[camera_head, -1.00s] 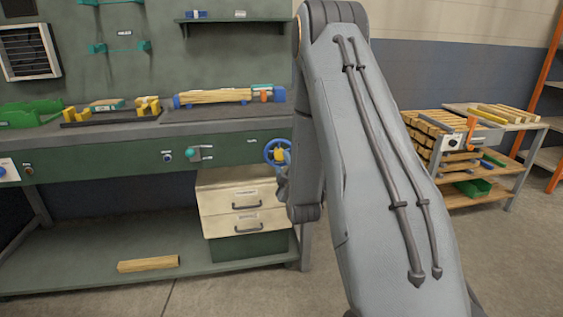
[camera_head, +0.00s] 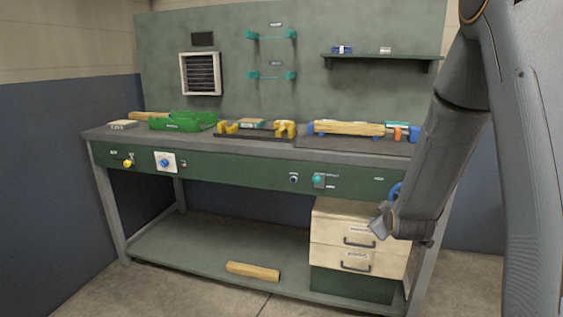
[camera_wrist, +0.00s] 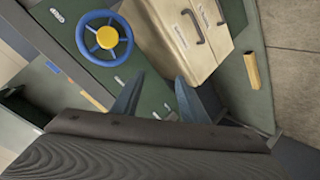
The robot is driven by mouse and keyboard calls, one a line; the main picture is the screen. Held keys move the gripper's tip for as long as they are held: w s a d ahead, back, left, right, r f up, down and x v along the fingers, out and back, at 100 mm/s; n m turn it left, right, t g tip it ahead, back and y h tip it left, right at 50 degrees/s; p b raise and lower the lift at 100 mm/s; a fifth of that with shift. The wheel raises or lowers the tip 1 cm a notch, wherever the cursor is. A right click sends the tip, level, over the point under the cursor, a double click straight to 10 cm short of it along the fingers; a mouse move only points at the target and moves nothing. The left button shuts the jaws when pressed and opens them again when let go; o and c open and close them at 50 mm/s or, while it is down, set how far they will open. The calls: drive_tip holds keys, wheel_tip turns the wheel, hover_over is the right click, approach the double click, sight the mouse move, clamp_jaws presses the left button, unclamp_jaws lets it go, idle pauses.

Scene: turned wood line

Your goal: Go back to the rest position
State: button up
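My arm stands at the right of the head view, and my gripper (camera_head: 379,224) hangs in front of the drawer unit under the bench. In the wrist view the two fingertips of my gripper (camera_wrist: 157,92) are apart with nothing between them. The green bench front shows behind them. The blue handwheel with a yellow hub (camera_wrist: 107,38) is up and left of the fingers, and the cream drawers (camera_wrist: 180,35) are above them. In the head view the handwheel (camera_head: 395,191) is mostly hidden by my arm.
The workbench (camera_head: 235,163) spans the view, with a green tray (camera_head: 183,122), a yellow-clamped fixture (camera_head: 256,130) and a wooden piece (camera_head: 348,128) on top. A wooden block (camera_head: 253,271) lies on the lower shelf (camera_head: 200,245). The floor in front is clear.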

drive_tip(key=s+a+r+m+g+y, duration=0.1)
drive_tip(key=s+a+m+g, duration=0.15)
drive_tip(key=s+a, duration=0.5)
drive_tip(key=s+a+r+m+g+y, duration=0.1)
drive_tip(key=s+a+g, duration=0.35)
drive_tip(key=s, duration=0.55)
drive_tip(key=s+a+r+m+g, duration=0.1)
drive_tip(key=s+a+r+g, duration=0.15)
drive_tip(key=s, duration=0.65)
drive_tip(key=s+a+r+m+g, duration=0.1)
drive_tip(key=s+a+g, duration=0.15)
drive_tip(key=s, duration=0.75)
drive_tip(key=d+r+m+p, duration=0.1)
drive_tip(key=d+r+p, duration=0.4)
drive_tip(key=p, duration=0.7)
drive_tip(key=shift+d+r+m+p, duration=0.25)
drive_tip(key=shift+r+m+p, duration=0.15)
drive_tip(key=shift+r, duration=0.15)
